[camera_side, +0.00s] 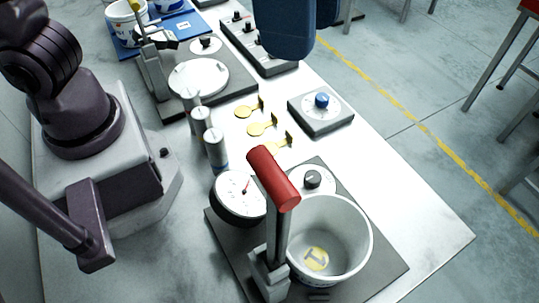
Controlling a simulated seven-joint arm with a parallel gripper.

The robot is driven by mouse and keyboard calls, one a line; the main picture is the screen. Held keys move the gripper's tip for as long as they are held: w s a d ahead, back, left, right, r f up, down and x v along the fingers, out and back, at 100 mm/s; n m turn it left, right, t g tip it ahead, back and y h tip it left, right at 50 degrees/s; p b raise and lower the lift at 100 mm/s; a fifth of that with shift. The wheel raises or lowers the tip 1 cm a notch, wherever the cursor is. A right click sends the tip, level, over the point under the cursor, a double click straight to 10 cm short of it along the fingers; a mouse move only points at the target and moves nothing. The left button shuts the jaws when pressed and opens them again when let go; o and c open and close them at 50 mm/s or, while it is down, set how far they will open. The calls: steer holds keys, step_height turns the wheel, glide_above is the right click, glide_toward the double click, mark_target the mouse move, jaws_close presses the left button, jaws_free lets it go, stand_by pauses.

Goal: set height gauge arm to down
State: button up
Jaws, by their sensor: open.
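The height gauge seems to be the near station on a dark base plate (385,284), with a round white dial (238,192) and a needle. Its arm looks like the grey post (277,235) topped by a thick red grip (273,178). The post stands upright from a pivot block, with the grip high above the plate. The grip hides part of the dial's right side. A white cup (345,222) with a yellow label (316,259) inside stands right beside the post. My gripper's fingers do not show in this view.
A dark knob (312,179) sits behind the cup. A stand with a round plate (198,77) is behind. The table's right front is clear.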

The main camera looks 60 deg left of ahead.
mark_target(272, 165)
steer(key=s+d+r+m+g+y, duration=0.1)
steer(key=s+d+r+m+g, duration=0.3)
steer(key=d+m, duration=0.3)
steer(key=shift+t, duration=0.7)
steer(key=f, duration=0.3)
steer(key=s+f, duration=0.1)
steer(key=f, duration=0.3)
steer(key=s+f, duration=0.1)
steer(key=f, duration=0.3)
steer(key=shift+s+a+f, duration=0.15)
steer(key=shift+s, duration=0.1)
jaws_close()
